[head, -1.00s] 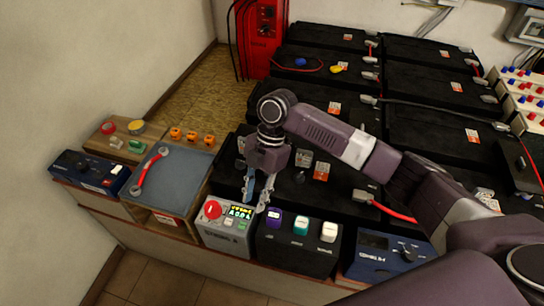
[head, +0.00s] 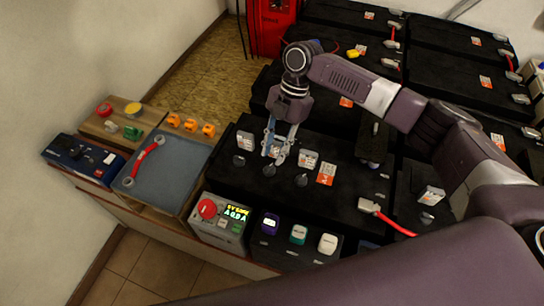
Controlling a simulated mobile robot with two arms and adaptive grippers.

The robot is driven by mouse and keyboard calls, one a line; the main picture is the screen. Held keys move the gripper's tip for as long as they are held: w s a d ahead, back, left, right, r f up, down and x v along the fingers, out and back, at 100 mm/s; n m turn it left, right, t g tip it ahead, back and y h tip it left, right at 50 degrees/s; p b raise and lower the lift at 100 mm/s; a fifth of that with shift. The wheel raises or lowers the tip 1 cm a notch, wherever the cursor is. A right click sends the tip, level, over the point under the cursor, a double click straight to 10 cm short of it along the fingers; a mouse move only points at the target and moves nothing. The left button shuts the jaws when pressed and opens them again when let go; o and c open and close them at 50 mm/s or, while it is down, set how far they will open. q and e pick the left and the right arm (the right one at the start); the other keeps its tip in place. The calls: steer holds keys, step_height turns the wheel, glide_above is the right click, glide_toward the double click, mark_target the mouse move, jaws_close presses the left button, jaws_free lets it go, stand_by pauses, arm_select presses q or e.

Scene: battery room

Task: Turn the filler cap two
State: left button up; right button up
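The near black battery (head: 345,195) has a row of small dark filler caps on its top, each with a pale label standing behind it. The left cap (head: 239,160) and the right cap (head: 301,180) show clearly. The middle cap (head: 268,170), the second in the row, is partly hidden by my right gripper. My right gripper (head: 274,158) points down at the middle cap with its two fingers apart. I cannot tell whether the fingertips touch the cap. My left gripper is out of view.
A red wrench (head: 148,162) lies on a blue-grey mat (head: 175,185) at left. More black batteries (head: 455,75) fill the back right.

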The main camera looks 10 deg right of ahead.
mark_target(270, 166)
steer(key=x, duration=0.2)
steer(key=shift+f, duration=0.3)
steer(key=shift+a+f, duration=0.1)
steer(key=shift+f, duration=0.3)
steer(key=shift+s+a+f, duration=0.1)
steer(key=shift+f, duration=0.05)
steer(key=c, duration=0.5)
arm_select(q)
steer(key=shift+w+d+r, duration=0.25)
arm_select(e)
jaws_close()
